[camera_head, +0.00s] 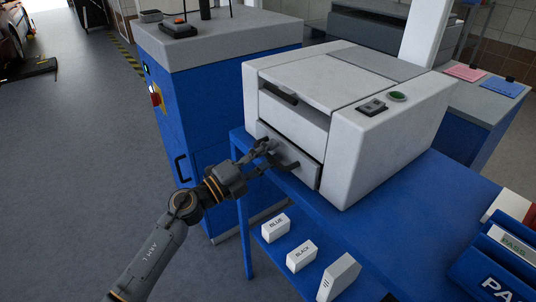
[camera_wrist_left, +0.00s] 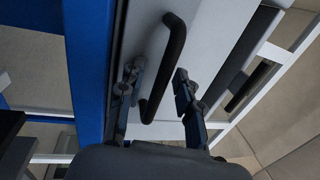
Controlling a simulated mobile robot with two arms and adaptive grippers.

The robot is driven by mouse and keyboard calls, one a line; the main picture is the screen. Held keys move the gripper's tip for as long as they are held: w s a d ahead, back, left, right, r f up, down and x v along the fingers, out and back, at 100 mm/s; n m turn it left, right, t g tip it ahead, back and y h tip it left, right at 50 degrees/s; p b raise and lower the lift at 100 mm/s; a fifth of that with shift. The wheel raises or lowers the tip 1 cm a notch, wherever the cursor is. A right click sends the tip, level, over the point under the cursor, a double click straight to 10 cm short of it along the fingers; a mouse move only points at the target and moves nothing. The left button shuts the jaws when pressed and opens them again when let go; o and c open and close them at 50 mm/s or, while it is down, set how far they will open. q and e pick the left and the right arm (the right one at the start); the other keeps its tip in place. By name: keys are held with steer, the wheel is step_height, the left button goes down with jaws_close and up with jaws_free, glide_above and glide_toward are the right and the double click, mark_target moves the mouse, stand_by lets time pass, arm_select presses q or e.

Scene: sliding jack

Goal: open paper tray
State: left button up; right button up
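The white printer (camera_head: 345,85) stands on a blue table. Its paper tray (camera_head: 309,173) is the grey front panel low on the printer's left-facing side, and it looks about flush with the body. My left gripper (camera_head: 272,157) is at the tray front and covers part of it, including much of the handle. In the left wrist view the black bar handle (camera_wrist_left: 172,60) runs between the two fingers of my left gripper (camera_wrist_left: 158,92). The fingers are apart, with a visible gap on each side of the handle. My right gripper is in neither view.
A blue cabinet (camera_head: 215,90) with a grey top stands left of the printer, close to my left arm. Small white boxes (camera_head: 301,256) sit on the shelf below the table (camera_head: 375,225). Blue bins (camera_head: 500,262) are at the right. The floor at left is open.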

arm_select(q)
steer(key=shift+c, duration=0.2)
jaws_close()
steer(key=r+v, duration=0.3)
steer(key=v, duration=1.4)
steer(key=shift+s+a, duration=0.2)
steer(key=shift+s, duration=0.1)
steer(key=shift+o, duration=0.2)
jaws_free()
steer(key=shift+a, duration=0.1)
